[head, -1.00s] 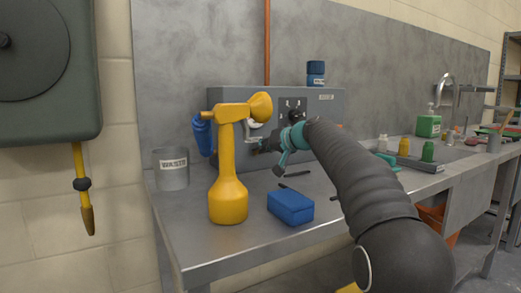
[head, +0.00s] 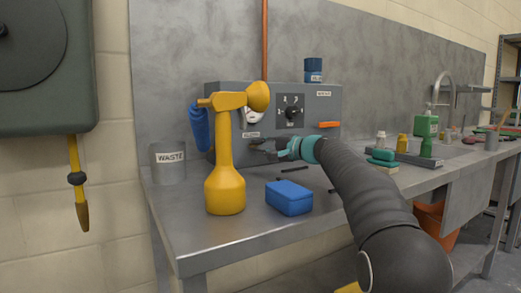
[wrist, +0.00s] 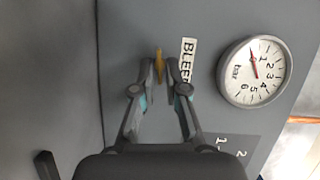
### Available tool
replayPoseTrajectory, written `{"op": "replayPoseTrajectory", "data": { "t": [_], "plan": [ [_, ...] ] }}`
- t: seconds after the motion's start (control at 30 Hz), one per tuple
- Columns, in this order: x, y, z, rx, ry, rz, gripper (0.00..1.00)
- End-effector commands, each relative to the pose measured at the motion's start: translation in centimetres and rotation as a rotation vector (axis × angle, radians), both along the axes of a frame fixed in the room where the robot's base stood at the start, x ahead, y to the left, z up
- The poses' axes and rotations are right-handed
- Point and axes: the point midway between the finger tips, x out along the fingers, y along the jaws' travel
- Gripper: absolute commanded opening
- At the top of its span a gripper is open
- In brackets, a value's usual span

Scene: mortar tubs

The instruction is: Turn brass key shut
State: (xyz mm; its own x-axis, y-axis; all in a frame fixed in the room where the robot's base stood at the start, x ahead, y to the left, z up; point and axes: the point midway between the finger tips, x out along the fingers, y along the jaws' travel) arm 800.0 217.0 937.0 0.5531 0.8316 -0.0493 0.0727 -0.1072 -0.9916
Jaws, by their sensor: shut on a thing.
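The brass key (wrist: 159,64) sticks out of the grey panel (wrist: 125,30) next to a label (wrist: 186,60) that reads "BLEE", its end covered by a finger. My gripper (wrist: 160,78) has its two fingertips closed on the key, one on each side. The key's flat side is nearly edge-on in the wrist view. In the head view my gripper (head: 262,146) is at the lower front of the panel box, and the key cannot be made out there.
A round bar gauge (wrist: 254,71) is beside the label. A blue box (head: 289,198) lies in front on the bench. A dial (head: 291,113) and an orange lever (head: 329,124) are on the panel.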

Motion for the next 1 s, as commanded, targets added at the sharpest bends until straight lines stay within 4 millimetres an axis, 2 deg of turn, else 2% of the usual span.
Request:
{"op": "replayPoseTrajectory", "data": {
  "t": [0.3, 0.87, 0.9, 0.97, 1.0],
  "plan": [
    [0.03, -0.04, -0.24, 0.102, 0.068, -0.001, 0.0],
    [0.03, -0.01, -0.2, 0.12, 0.082, -0.001, 0.0],
    [0.03, 0.0, -0.2, 0.12, 0.082, -0.001, 0.22],
    [0.03, 0.0, -0.2, 0.12, 0.082, -0.001, 0.35],
    [0.02, 0.01, -0.2, 0.12, 0.081, 0.0, 0.35]
  ]
}}
